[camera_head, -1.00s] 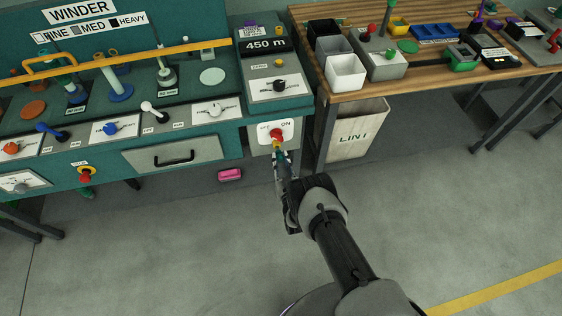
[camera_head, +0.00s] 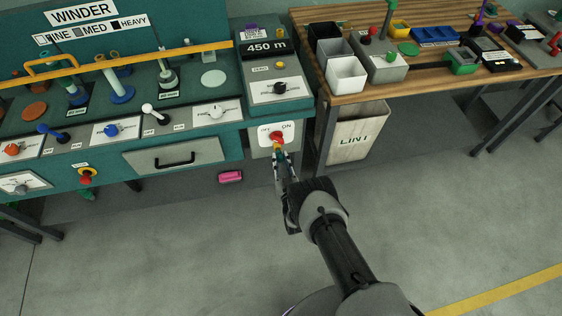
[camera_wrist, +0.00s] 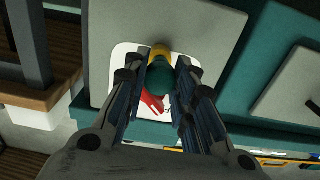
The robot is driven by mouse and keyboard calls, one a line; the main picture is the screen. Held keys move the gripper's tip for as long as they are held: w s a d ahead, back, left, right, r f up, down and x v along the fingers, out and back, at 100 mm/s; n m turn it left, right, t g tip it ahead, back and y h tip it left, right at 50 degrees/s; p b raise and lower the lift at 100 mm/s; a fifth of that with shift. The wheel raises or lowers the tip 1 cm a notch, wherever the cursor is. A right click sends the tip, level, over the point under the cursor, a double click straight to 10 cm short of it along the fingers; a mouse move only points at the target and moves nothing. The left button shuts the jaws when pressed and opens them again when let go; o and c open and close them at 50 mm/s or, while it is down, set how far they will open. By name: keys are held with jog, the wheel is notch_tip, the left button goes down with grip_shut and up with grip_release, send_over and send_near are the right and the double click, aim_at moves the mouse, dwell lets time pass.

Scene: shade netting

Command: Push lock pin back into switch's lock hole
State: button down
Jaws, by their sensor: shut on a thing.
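The switch is a red handle (camera_head: 277,137) on a white OFF/ON plate (camera_head: 289,129), on the grey front panel below the 450 m display. My gripper (camera_head: 281,156) is just below the red handle in the head view. In the wrist view my gripper (camera_wrist: 160,90) is shut on the lock pin (camera_wrist: 160,78), a rounded teal head between the two fingers. A yellow part (camera_wrist: 160,51) shows beyond the teal head, and the red handle (camera_wrist: 152,104) shows beside it. The lock hole and the pin's tip are hidden, so I cannot tell whether the pin is in the hole.
The grey drawer (camera_head: 174,156) is left of the switch. The LINT bin (camera_head: 355,134) stands to its right beneath the wooden bench (camera_head: 420,75). A pink object (camera_head: 230,177) lies low at the left. The floor in front is clear.

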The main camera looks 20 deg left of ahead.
jog(key=shift+w+a, duration=0.15)
jog(key=shift+w, duration=0.1)
jog(key=shift+w+a, duration=0.25)
jog(key=shift+w, duration=0.1)
jog(key=c, duration=1.2)
grip_release()
jog(key=shift+c, duration=0.2)
jog(key=shift+s+d, duration=0.1)
jog(key=v, duration=1.1)
jog(key=shift+s, duration=0.4)
jog(key=shift+d, duration=0.1)
